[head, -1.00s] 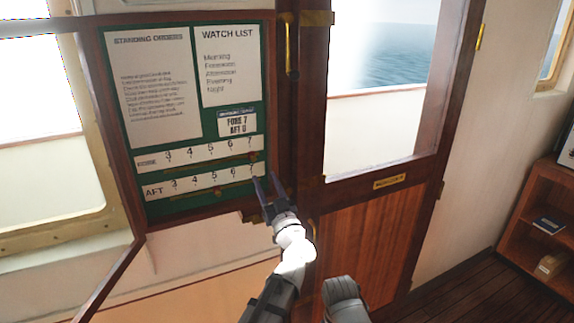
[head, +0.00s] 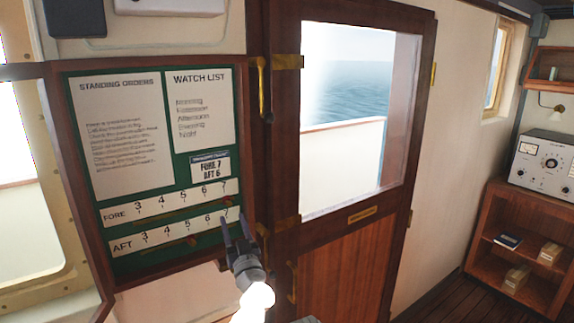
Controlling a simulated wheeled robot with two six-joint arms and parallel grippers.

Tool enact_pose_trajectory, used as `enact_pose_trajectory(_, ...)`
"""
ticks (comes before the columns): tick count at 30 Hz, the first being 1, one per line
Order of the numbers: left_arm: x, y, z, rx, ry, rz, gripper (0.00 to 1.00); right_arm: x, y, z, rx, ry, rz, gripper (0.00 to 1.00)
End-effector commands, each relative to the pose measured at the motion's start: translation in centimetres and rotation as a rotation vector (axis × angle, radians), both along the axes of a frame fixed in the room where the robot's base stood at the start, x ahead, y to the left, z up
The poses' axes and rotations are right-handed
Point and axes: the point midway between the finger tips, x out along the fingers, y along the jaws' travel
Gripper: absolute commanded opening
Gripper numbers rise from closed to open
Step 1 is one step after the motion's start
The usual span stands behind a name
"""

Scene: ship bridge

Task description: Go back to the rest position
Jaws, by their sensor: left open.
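My left gripper (head: 236,232) is open and empty. Its two dark fingers point up, in front of the lower right corner of the green notice board (head: 160,171), near the right end of the AFT scale strip (head: 150,240). I cannot tell whether the fingertips touch the board. The FORE scale strip (head: 150,205) lies just above. The board also bears a standing orders sheet (head: 121,135), a watch list (head: 203,110) and a small card (head: 210,167) reading FORE 7, AFT 6. My right gripper is not in view.
A wooden door (head: 345,265) with a large window stands right of the board. A brass handle (head: 262,85) is between them. At the far right, a shelf (head: 520,240) holds a book and small boxes, with a grey instrument (head: 543,163) on top. Dark floor shows at lower right.

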Motion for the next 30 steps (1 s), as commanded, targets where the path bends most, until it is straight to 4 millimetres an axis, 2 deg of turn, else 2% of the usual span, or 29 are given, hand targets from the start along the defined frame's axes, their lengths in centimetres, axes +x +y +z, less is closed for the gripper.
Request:
enact_pose_trajectory(5, 0.9, -1.9, -0.9, 0.014, 0.051, -0.134, 0.51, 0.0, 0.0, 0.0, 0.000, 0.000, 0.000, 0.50)
enact_pose_trajectory(11, 1.7, -4.7, -3.4, 0.027, 0.174, -0.330, 0.51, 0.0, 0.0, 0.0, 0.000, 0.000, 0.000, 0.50)
enact_pose_trajectory(14, 1.7, -6.4, -5.9, 0.028, 0.288, -0.448, 0.51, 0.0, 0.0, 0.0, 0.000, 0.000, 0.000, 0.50)
enact_pose_trajectory(17, 0.9, -7.8, -9.6, 0.014, 0.453, -0.561, 0.51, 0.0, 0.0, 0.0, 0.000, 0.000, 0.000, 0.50)
enact_pose_trajectory(20, -0.8, -8.3, -14.0, -0.014, 0.660, -0.644, 0.51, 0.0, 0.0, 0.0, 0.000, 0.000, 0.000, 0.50)
enact_pose_trajectory(23, -3.5, -7.8, -18.6, -0.062, 0.892, -0.678, 0.51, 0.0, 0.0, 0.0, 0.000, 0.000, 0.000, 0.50)
enact_pose_trajectory(27, -8.5, -5.5, -24.1, -0.151, 1.212, -0.639, 0.51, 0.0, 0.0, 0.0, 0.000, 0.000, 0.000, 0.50)
enact_pose_trajectory(30, -11.9, -3.7, -26.5, -0.213, 1.392, -0.574, 0.51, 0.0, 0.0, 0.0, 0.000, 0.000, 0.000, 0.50)
